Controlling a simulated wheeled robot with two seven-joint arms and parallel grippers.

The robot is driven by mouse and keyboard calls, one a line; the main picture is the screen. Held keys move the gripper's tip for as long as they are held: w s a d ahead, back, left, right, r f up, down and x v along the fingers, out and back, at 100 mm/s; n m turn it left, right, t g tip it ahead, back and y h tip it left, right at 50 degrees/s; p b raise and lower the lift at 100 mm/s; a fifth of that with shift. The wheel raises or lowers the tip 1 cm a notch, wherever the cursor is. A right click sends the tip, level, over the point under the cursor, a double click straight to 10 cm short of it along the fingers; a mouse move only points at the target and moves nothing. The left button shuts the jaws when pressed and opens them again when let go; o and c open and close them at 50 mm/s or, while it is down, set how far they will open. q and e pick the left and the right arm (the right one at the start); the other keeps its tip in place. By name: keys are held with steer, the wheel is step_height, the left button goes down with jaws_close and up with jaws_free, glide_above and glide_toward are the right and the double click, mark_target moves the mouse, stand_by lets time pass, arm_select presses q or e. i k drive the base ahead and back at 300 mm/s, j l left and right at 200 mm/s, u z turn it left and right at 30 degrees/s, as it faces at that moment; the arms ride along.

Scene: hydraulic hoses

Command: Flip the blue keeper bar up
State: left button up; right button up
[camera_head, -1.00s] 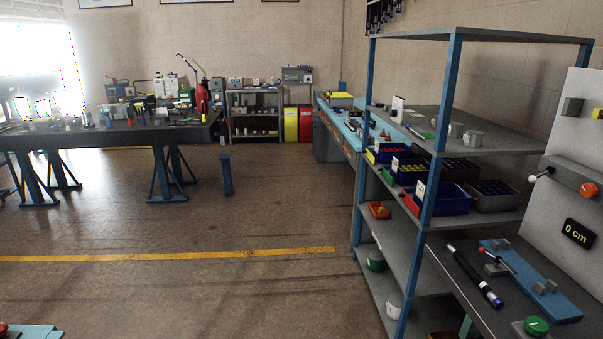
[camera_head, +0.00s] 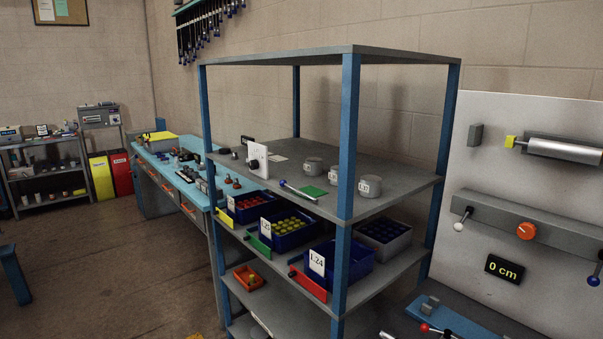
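I cannot surely pick out a blue keeper bar. Coloured bars sit along the fronts of the bins on the middle shelf: a yellow bar (camera_head: 225,218), a green bar (camera_head: 258,243) and a red bar (camera_head: 309,286). At the right edge a lever with a blue ball (camera_head: 593,281) hangs from the upright panel, partly cut off. A teal strip (camera_head: 190,7) shows above the hanging hoses at the top. Neither gripper is in view.
The shelf rack (camera_head: 349,140) with blue posts fills the middle. The grey panel (camera_head: 560,215) carries a "0 cm" display (camera_head: 504,269). A blue plate (camera_head: 460,317) lies on the bench at lower right. Free floor (camera_head: 90,260) is at left.

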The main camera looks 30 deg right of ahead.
mark_target(284, 183)
steer(key=i+j+z, duration=0.2)
steer(key=i+z, duration=0.25)
steer(key=i+j+z, duration=0.3)
steer(key=z, duration=0.15)
steer(key=i+j+z, duration=0.5)
steer(key=j+z, duration=0.35)
steer(key=j, duration=0.05)
